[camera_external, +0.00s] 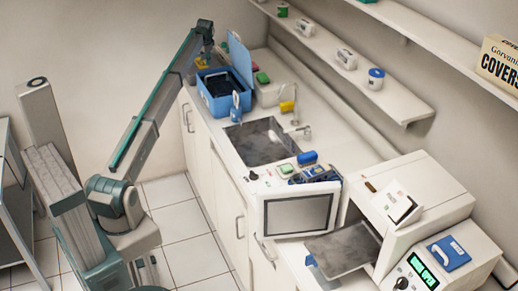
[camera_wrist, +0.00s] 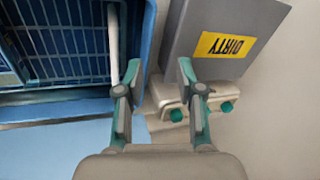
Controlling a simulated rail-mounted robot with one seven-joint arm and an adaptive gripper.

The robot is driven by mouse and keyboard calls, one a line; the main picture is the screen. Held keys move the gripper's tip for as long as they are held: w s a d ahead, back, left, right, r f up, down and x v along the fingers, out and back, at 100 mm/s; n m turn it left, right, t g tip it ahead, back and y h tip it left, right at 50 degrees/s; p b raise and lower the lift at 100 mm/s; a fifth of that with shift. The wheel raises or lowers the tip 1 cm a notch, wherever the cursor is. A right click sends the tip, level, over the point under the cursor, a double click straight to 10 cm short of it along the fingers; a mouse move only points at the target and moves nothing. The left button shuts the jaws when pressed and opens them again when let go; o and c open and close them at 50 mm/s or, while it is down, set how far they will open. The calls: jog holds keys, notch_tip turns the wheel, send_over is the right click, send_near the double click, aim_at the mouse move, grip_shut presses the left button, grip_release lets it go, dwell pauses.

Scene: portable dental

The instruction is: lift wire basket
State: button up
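The wire basket shows in the wrist view as a blue grid (camera_wrist: 62,50) inside a blue tub (camera_wrist: 145,45), at the upper left. A pale bar (camera_wrist: 113,45) runs along the grid's right side. In the external view the blue tub (camera_external: 222,104) stands on the far counter with its lid raised; the basket inside is hard to make out. My gripper (camera_wrist: 157,88) is open, its fingers wide apart and nothing held between them. The left finger overlaps the tub's right side in the picture; the right finger is over a grey box. I cannot tell whether either finger touches.
The grey box (camera_wrist: 205,30) with a yellow DIRTY label (camera_wrist: 224,46) stands right beside the tub. A blue-and-white bottle (camera_external: 236,107) stands in front of the tub. A sink (camera_external: 262,141) lies nearer, and a shelf (camera_external: 345,62) runs along the wall.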

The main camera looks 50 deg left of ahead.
jog(key=w+d+r+m+g+h, duration=0.1)
jog(key=w+d+r+m, duration=0.2)
jog(key=d, duration=0.4)
jog(key=f+p, duration=0.1)
jog(key=f, duration=0.2)
jog(key=a+f+p, duration=0.1)
jog(key=f, duration=0.2)
jog(key=f+p, duration=0.1)
jog(key=f, duration=0.2)
jog(key=shift+w+a+f, duration=0.15)
jog(key=shift+w+a, duration=0.1)
jog(key=shift+w, duration=0.05)
grip_shut()
